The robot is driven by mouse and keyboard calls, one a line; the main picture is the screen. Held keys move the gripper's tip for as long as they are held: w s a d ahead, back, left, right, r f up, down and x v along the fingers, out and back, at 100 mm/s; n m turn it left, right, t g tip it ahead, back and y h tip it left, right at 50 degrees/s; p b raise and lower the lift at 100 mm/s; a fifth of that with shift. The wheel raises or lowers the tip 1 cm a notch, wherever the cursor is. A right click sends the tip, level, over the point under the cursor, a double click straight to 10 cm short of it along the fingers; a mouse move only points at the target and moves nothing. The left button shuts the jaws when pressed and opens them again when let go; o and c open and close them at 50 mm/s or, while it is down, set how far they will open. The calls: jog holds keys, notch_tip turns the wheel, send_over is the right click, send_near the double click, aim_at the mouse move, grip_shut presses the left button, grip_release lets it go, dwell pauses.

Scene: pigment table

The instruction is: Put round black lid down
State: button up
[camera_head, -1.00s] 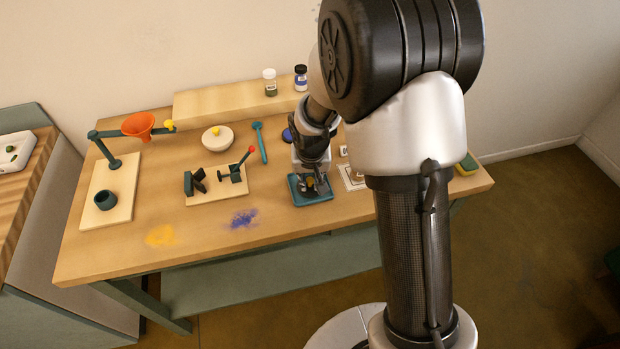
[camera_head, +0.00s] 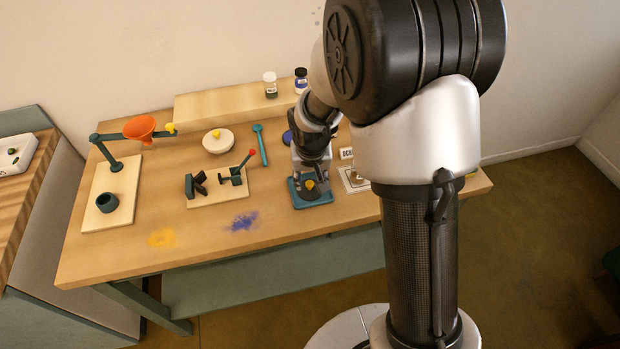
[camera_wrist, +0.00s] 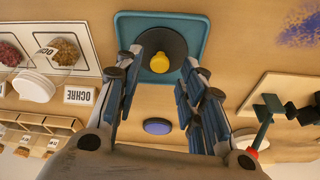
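The round black lid (camera_wrist: 150,42) with a yellow knob (camera_wrist: 187,63) lies flat on the teal tray (camera_wrist: 200,28) in the wrist view. In the head view the knob (camera_head: 310,185) shows above the tray (camera_head: 322,202), partly behind my gripper. My gripper (camera_wrist: 167,68) is open, its two fingers apart on either side of the knob with visible gaps. In the head view my gripper (camera_head: 311,174) hangs over the tray; its fingertips are small and hard to make out there.
An ochre label (camera_wrist: 78,95) and a card with pigment piles (camera_wrist: 82,50) lie beside the tray. A blue disc (camera_wrist: 157,126) lies behind it. A clamp board (camera_head: 220,197) and blue powder (camera_head: 243,220) are to its left in the head view. Bare table lies in front.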

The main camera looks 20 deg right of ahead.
jog(key=s+r+p, duration=0.1)
jog(key=s+r, duration=0.5)
jog(key=r, duration=0.4)
jog(key=s+r+p, duration=0.2)
jog(key=s+r, duration=0.4)
jog(key=r, duration=0.4)
jog(key=s+r+n+t, duration=0.1)
jog(key=s+r, duration=0.3)
jog(key=s, duration=1)
jog(key=shift+s+d+n+t+y, duration=0.2)
jog(key=shift+s+n+t+y, duration=0.1)
jog(key=shift+n, duration=0.3)
jog(key=shift+w, duration=0.1)
